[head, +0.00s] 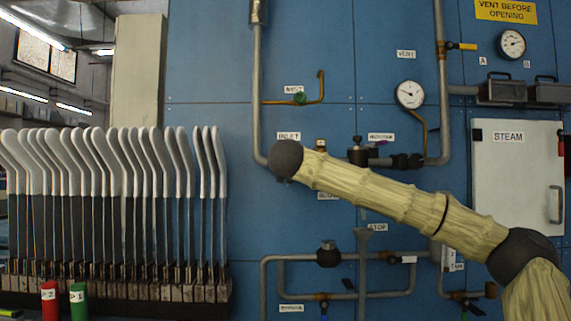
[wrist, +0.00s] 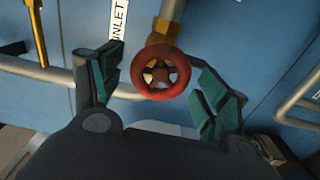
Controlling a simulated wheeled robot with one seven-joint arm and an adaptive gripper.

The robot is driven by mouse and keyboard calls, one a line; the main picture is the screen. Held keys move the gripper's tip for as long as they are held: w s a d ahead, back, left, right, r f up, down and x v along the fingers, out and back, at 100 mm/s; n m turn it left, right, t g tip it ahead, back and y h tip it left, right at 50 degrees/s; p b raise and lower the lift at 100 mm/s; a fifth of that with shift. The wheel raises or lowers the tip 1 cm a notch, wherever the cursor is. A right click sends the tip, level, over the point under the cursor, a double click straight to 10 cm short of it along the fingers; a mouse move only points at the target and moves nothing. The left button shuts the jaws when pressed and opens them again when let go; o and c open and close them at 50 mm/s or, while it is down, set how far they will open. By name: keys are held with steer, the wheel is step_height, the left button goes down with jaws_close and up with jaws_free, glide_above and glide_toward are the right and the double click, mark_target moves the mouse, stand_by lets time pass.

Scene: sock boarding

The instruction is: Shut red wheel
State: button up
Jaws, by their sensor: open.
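The red wheel (wrist: 160,73) is a small spoked handwheel on a brass valve body (wrist: 167,40) in the wrist view. My gripper (wrist: 158,88) is open, with one dark green-padded finger on each side of the wheel. Gaps show between the wheel and both fingers, and I see no contact. A white label reading INLET (wrist: 120,20) is just left of the wheel. In the head view my arm reaches across the panel to the INLET label (head: 288,136), and its dark joint hides the wheel and my gripper there.
Grey pipes (head: 258,90) run over the blue panel (head: 210,70). A green valve (head: 299,97), a gauge (head: 410,94) and a dark valve (head: 361,152) are nearby. A STEAM door (head: 515,185) is at right. A rack of white-topped sock boards (head: 110,165) stands at left.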

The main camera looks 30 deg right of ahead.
steer(key=v, duration=1.1)
